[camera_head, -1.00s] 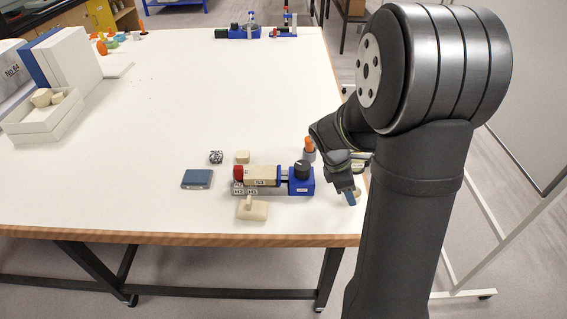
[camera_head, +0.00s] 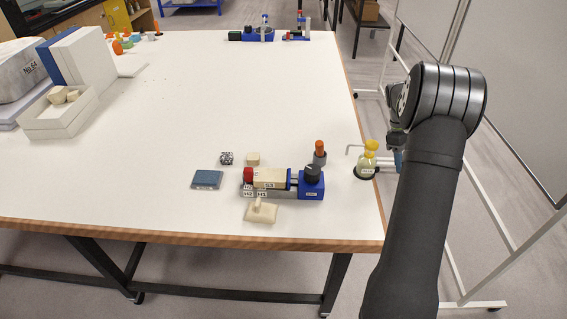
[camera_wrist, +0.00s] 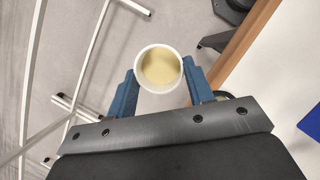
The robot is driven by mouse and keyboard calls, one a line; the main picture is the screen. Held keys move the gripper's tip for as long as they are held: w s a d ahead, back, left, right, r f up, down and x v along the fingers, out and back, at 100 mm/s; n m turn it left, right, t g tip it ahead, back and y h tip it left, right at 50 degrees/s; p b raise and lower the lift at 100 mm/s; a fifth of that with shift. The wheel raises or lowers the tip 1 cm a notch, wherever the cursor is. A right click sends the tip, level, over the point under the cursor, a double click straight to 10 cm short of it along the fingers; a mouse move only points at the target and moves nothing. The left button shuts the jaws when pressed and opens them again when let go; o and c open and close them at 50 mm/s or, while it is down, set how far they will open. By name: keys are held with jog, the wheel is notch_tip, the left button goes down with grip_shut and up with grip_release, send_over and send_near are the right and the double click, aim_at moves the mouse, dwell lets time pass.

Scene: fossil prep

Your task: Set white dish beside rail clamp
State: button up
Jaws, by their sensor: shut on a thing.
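My gripper (camera_wrist: 159,70) is shut on the white dish (camera_wrist: 139,83), a small round cup with pale cream contents, held between its two blue fingers in the wrist view. Behind it in that view are grey floor and the table's edge. In the head view my gripper (camera_head: 398,159) is just past the table's right edge, partly hidden by my arm; I cannot make out the dish there. The rail clamp (camera_head: 312,184), blue with a black knob and a red end, lies near the table's front and holds a tan block (camera_head: 270,178).
A yellow-topped bottle (camera_head: 367,161) stands between the clamp and my gripper, near the right edge. An orange-capped holder (camera_head: 319,154) is behind the clamp. A blue-grey slab (camera_head: 207,179) and a cream piece (camera_head: 262,211) lie nearby. The table's middle is clear.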

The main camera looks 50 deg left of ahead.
jog(key=s+a+r+n+t, duration=0.1)
jog(key=a+r+n, duration=0.2)
jog(key=a, duration=0.5)
jog(key=s+a+r+n+t, duration=0.1)
jog(key=a+r+n+t, duration=0.2)
jog(key=a, duration=0.5)
jog(key=s+a+n+y, duration=0.3)
jog(key=s+a+n, duration=0.5)
jog(key=s, duration=0.1)
jog(key=s+a+n+y, duration=0.3)
jog(key=s+a+n, duration=0.2)
jog(key=s+n, duration=0.6)
jog(key=f, duration=0.3)
jog(key=s+f+m, duration=0.1)
jog(key=f, duration=0.2)
jog(key=s+f+m, duration=0.1)
jog(key=f, duration=0.2)
jog(key=shift+a, duration=0.25)
jog(key=shift+f, duration=0.2)
jog(key=o, duration=1)
jog(key=shift+c, duration=0.2)
